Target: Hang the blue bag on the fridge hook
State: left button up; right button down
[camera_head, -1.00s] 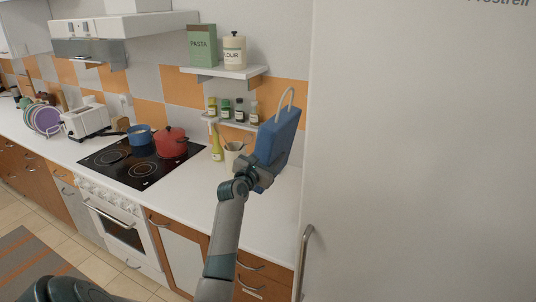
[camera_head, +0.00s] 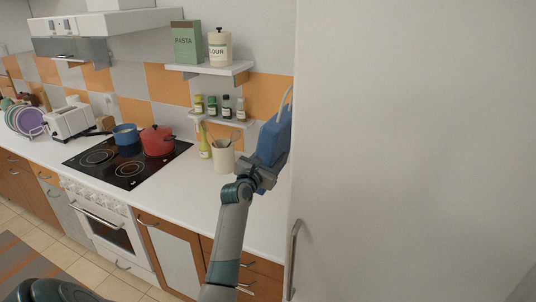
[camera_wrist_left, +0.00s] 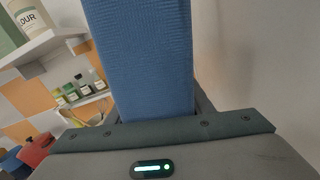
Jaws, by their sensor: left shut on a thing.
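The blue bag (camera_head: 273,139) is upright in the head view, with a pale loop handle at its top. It is close to the left edge of the fridge (camera_head: 410,150). My left gripper (camera_head: 262,176) is shut on the lower part of the bag and holds it above the counter. In the left wrist view the bag (camera_wrist_left: 143,60) fills the middle, and the gripper's fingers (camera_wrist_left: 160,115) show only in part beside its lower end. No fridge hook shows in these views. My right gripper is not in view.
A utensil crock (camera_head: 223,158) and a yellow-green bottle (camera_head: 204,142) stand left of the bag. A spice shelf (camera_head: 222,119) and an upper shelf (camera_head: 208,69) are on the wall. The fridge handle (camera_head: 294,258) sticks out below. The counter front (camera_head: 200,200) is clear.

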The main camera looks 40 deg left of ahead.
pick_arm(q)
jog(key=shift+w+d+f, duration=0.15)
jog(key=shift+w+d, duration=0.05)
jog(key=shift+d, duration=0.55)
jog(key=shift+w+d+f, duration=0.15)
jog(key=shift+d+f, duration=0.05)
jog(key=shift+d, duration=0.55)
jog(key=shift+w+d+f, duration=0.15)
jog(key=shift+w+d, duration=0.05)
jog(key=shift+d, duration=0.55)
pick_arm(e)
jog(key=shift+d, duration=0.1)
pick_arm(q)
jog(key=o, duration=1.3)
jog(key=shift+f, duration=0.1)
jog(key=shift+s, duration=0.15)
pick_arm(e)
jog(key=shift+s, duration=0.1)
